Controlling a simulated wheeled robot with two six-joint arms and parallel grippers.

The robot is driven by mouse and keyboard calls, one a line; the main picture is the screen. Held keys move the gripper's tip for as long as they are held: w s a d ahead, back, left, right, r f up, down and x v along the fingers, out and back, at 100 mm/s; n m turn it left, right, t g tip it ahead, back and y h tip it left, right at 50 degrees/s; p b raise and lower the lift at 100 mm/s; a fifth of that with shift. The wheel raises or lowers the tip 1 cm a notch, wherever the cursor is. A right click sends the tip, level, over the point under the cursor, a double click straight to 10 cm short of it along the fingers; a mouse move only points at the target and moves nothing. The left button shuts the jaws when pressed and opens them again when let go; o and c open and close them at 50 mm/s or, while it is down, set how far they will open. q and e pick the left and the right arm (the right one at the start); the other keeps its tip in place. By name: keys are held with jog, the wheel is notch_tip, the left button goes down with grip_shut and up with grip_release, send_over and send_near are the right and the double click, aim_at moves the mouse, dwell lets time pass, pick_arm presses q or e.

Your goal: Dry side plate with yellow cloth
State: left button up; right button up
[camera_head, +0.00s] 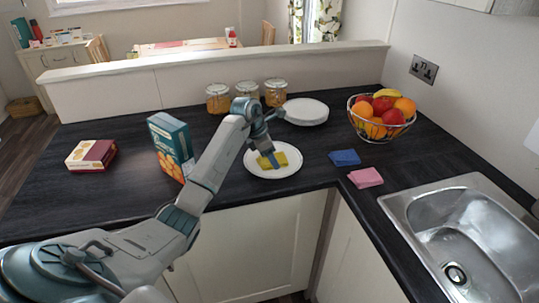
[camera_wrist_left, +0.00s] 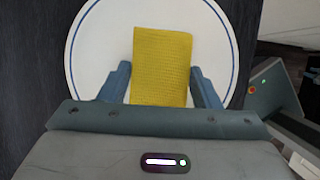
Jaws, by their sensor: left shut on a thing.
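The side plate (camera_head: 284,172) is white and lies flat on the dark worktop near the front edge. In the left wrist view the plate (camera_wrist_left: 100,45) shows a blue ring near its rim. The yellow cloth (camera_head: 281,158) lies over the middle of the plate, and in the left wrist view the cloth (camera_wrist_left: 162,55) looks flat and rectangular. My left gripper (camera_head: 270,160) points down over the plate, shut on the cloth, with one finger at each side of it in the left wrist view (camera_wrist_left: 163,80). My right gripper is not seen.
A blue cloth (camera_head: 345,157) and a pink cloth (camera_head: 365,177) lie right of the plate. A plate stack (camera_head: 306,112), glass jars (camera_head: 218,98) and a fruit basket (camera_head: 376,129) stand behind. Boxes (camera_head: 172,148) stand left; the sink (camera_head: 467,230) is at right.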

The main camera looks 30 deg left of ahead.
pick_arm(q)
jog(key=shift+w+d, duration=0.15)
jog(key=shift+d, duration=0.15)
jog(key=shift+w, duration=0.15)
jog(key=shift+w+d+b, duration=0.1)
jog(key=shift+w+b, duration=0.25)
jog(key=shift+w, duration=0.05)
jog(key=shift+w+a+b, duration=0.3)
jog(key=shift+a, duration=0.1)
jog(key=shift+s+a, duration=0.15)
jog(key=shift+a, duration=0.4)
jog(key=shift+s, duration=0.2)
jog(key=shift+s+a, duration=0.1)
jog(key=shift+s, duration=0.3)
